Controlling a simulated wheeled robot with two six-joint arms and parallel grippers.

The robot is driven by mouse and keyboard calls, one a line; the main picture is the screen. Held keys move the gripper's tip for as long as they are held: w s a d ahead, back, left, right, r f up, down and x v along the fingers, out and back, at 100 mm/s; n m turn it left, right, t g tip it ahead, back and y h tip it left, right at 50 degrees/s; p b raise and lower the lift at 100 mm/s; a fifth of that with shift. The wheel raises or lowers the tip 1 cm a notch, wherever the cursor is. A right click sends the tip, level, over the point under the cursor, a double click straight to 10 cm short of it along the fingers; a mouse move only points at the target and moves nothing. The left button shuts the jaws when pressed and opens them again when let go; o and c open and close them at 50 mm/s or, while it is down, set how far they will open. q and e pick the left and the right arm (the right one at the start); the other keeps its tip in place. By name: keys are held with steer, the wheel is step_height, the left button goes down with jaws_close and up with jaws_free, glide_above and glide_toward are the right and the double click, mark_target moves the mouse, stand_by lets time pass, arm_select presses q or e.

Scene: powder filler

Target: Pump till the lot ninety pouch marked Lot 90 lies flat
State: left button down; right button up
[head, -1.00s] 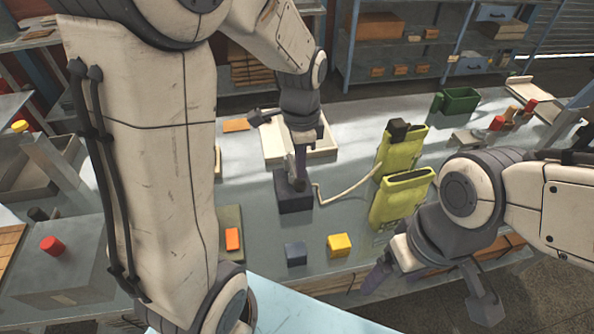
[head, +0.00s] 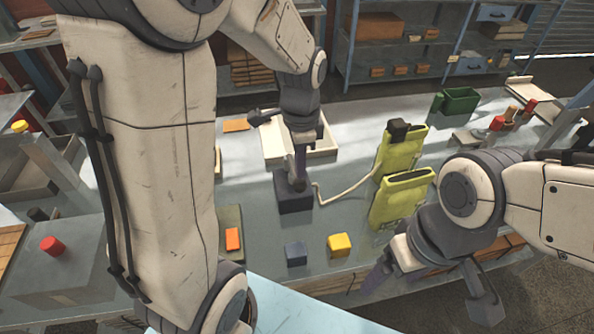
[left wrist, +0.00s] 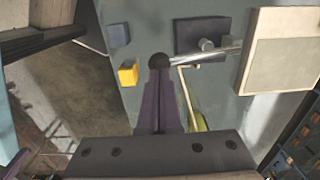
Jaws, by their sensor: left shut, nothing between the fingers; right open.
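A dark pump block (head: 294,203) stands on the bench, and it also shows in the left wrist view (left wrist: 190,37). A metal lever (left wrist: 222,54) with a dark round knob (left wrist: 160,61) runs beside it. My left gripper (head: 299,183) is shut and empty, its fingertips at the knob; I cannot tell whether they touch. A pale hose (head: 345,190) runs from the pump to two yellow-green pouches, one farther back (head: 408,146) with a black fitting on top, one nearer (head: 400,203). Both stand upright and look full. No lot marking is readable. My right gripper (head: 432,296) is open, in front of the nearer pouch.
A blue-grey block (head: 296,253) and a yellow block (head: 340,245) lie in front of the pump. A pale tray (head: 320,152) is behind it. A green bin (head: 460,100) and red-capped items (head: 497,124) stand at the back right. The bench between pump and pouches holds only the hose.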

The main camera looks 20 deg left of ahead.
mark_target(301, 191)
arm_select(q)
steer(key=shift+f+b, duration=0.7)
steer(key=shift+f, duration=0.25)
stand_by(0.4)
steer(key=shift+s+d+f+b, duration=0.1)
steer(key=shift+s+f+b, duration=0.05)
steer(key=shift+f+b, duration=1.15)
steer(key=shift+s+d+f+b, duration=0.15)
steer(key=shift+f+b, duration=0.6)
steer(key=shift+f, duration=0.95)
steer(key=shift+w+a+r+p, duration=0.15)
steer(key=shift+r+p, duration=1.5)
steer(key=shift+w+a+r+p, duration=0.1)
steer(key=shift+w+r+p, duration=0.05)
steer(key=shift+r+p, duration=1.5)
